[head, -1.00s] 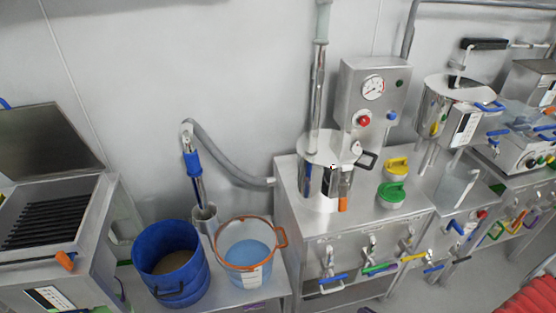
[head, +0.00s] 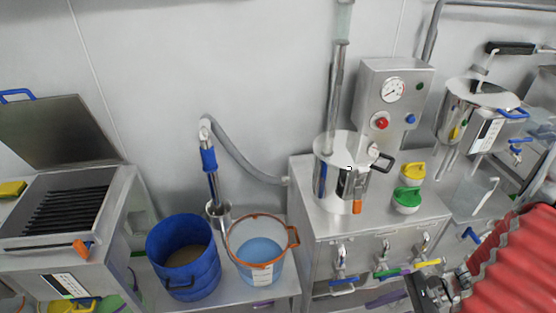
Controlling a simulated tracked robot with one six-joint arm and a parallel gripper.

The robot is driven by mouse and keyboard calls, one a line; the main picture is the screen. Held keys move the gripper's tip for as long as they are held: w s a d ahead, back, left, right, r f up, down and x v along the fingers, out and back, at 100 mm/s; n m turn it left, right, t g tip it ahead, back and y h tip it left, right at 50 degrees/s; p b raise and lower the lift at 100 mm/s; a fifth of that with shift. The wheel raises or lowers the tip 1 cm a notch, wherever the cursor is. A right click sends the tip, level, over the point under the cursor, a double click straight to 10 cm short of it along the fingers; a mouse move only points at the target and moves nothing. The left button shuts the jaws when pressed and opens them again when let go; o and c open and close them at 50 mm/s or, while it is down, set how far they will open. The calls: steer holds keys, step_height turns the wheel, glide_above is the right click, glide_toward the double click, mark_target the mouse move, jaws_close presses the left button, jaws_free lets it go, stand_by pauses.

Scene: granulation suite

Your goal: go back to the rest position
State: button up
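My arm, in a red ribbed sleeve, enters at the lower right of the head view. At its end is my gripper (head: 428,292), a small dark shape low in the picture, in front of the steel cabinet (head: 345,225). Its fingers are too small and dark to tell whether they are open or shut. I see nothing clearly held in it. The task names no object.
The cabinet carries a steel vessel (head: 335,150), a gauge panel (head: 388,95), and yellow (head: 413,172) and green (head: 406,199) lidded pots. Coloured valve handles (head: 395,270) stick out near my gripper. Left stand a blue bucket (head: 170,275), an orange-rimmed bucket (head: 240,268) and an open-lidded machine (head: 110,250).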

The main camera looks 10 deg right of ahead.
steer(key=w+a+r+n+g+h, duration=0.1)
steer(key=a+r+n+h, duration=0.1)
steer(key=r+n+h, duration=0.4)
steer(key=w+a+r+n+h, duration=0.1)
steer(key=a+r+n+h, duration=0.15)
steer(key=r+n, duration=0.65)
steer(key=a+r+n+t+h, duration=0.1)
steer(key=a+r+n+t, duration=0.1)
steer(key=a+r, duration=0.3)
steer(key=a+r+n+t, duration=0.3)
steer(key=a+r, duration=0.3)
steer(key=r, duration=0.4)
steer(key=shift+w+r+h, duration=0.3)
steer(key=shift+w+h, duration=0.05)
